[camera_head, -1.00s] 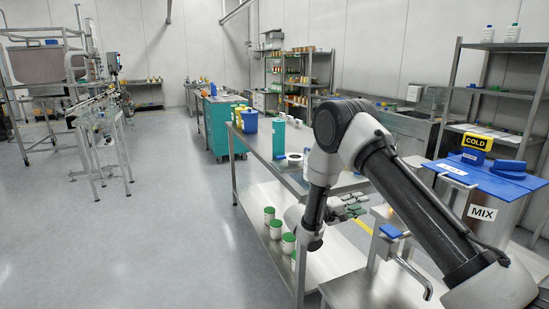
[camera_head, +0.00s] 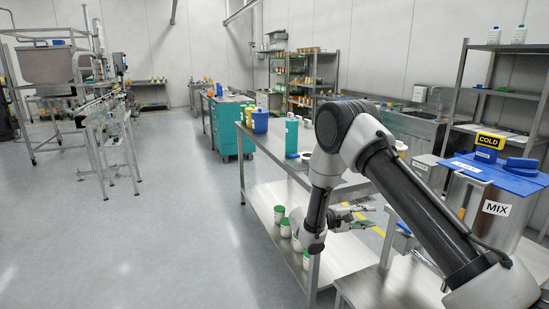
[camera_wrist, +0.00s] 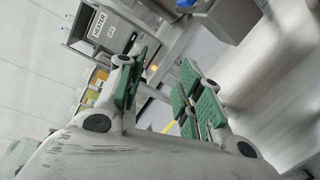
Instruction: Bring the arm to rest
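My arm is bent in front of my body in the head view, its elbow high and its forearm hanging down. My gripper (camera_head: 358,217) is at its lower end, beside the steel bench (camera_head: 275,145) and below its top. In the wrist view my gripper (camera_wrist: 160,82) shows green pads on its fingers. The fingers are spread apart with nothing between them. The arm hides part of the bench.
The MIX tank (camera_head: 490,210) with a blue lid stands close on the right. Green-lidded jars (camera_head: 285,228) sit on the bench's lower shelf. A HEATER unit (camera_wrist: 110,33) shows in the wrist view. Open floor (camera_head: 160,235) lies to the left.

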